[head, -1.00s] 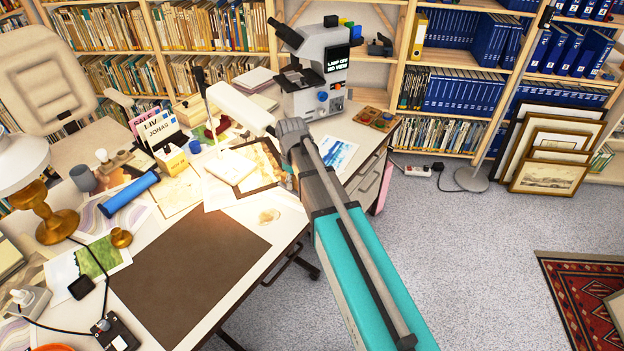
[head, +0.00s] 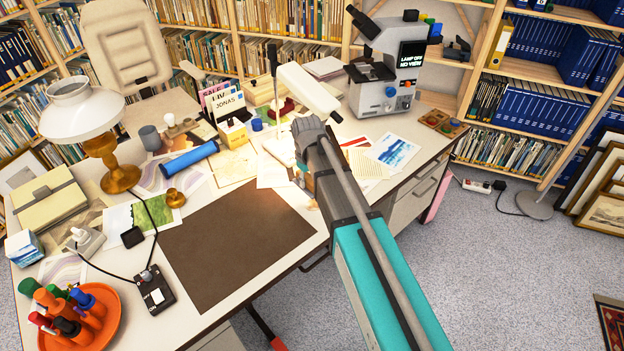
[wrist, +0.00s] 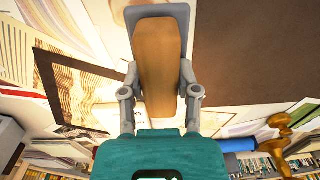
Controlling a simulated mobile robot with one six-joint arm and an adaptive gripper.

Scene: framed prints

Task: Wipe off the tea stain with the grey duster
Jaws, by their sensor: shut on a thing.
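My gripper (head: 309,190) is over the desk, right of the dark brown desk mat (head: 232,240), mostly hidden behind my arm in the head view. In the wrist view, it is shut on a block with a brown, wood-like back (wrist: 160,65), which I take to be the duster. Grey shows around the block's far end; I cannot tell whether this is finger or felt. The wiping face is hidden. I cannot make out the tea stain now; my arm and gripper cover that area. I cannot tell whether the duster touches the desk.
Papers and prints (head: 393,151) lie behind the gripper, with a microscope (head: 388,75) beyond. The mat is bare.

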